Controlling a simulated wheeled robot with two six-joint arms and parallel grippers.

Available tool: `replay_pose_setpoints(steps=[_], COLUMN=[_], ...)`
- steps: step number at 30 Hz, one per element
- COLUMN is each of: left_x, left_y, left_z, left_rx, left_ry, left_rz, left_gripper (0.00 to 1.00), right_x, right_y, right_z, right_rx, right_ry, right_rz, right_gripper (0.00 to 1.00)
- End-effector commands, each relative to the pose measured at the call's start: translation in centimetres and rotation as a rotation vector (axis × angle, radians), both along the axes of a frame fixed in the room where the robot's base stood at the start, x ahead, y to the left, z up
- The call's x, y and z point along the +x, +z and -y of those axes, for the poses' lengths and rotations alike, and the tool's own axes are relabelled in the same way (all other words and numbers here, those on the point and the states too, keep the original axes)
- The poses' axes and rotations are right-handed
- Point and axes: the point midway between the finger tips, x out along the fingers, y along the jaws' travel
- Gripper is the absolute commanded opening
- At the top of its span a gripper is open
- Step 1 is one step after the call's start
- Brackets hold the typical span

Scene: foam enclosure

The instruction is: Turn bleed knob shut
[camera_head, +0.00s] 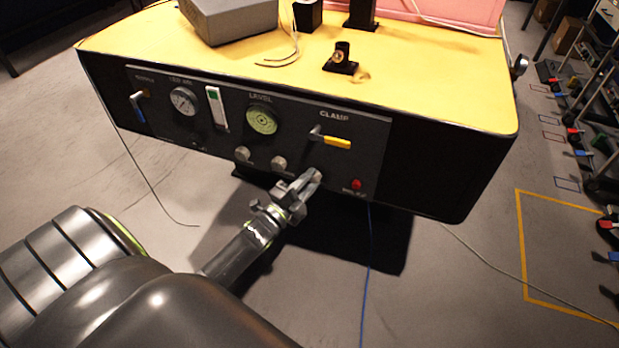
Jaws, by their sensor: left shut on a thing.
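The dark front panel (215,140) of a yellow-topped bench unit carries a row of small knobs along its lower edge. My left gripper (313,178) reaches up from below and is shut on a knob in this row, which I take as the bleed knob. Its fingers hide most of that knob, so its turn angle cannot be told. Two silver knobs, one (242,153) at the left and one (279,163) nearer the gripper, stand free. A red knob or button (356,183) sits just right of the fingers, above an unreadable label. My right gripper is not in view.
Above on the panel are a blue-handled lever (138,106), a gauge (183,101), a green level dial (262,120) and a yellow clamp lever (337,142). A grey box (230,18) stands on the yellow top (440,80). A blue cable (368,270) hangs below.

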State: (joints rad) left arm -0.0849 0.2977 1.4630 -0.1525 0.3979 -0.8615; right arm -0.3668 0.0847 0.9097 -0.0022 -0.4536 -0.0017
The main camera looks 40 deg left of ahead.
Motion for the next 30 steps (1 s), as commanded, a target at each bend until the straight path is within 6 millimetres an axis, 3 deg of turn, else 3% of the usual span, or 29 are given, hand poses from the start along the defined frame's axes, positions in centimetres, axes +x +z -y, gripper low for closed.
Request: replay_pose_setpoints(steps=[9, 25, 26, 30], left_x=[-0.04, -0.06, -0.06, -0.05], left_y=[0.1, 0.01, 0.01, 0.03], left_z=[-0.04, -0.03, -0.03, -0.03], left_rx=[0.113, 0.135, 0.134, 0.134], left_ry=[0.001, 0.0, 0.0, 0.0], left_rz=[-0.028, -0.033, -0.033, -0.033], left_gripper=[0.06, 0.06, 0.3, 0.48], right_x=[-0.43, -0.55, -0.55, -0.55], right_y=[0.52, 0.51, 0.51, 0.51], right_z=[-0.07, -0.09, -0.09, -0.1], right_rx=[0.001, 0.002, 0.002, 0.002], right_ry=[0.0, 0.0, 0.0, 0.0], right_rz=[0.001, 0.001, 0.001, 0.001], right_gripper=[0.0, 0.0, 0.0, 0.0])
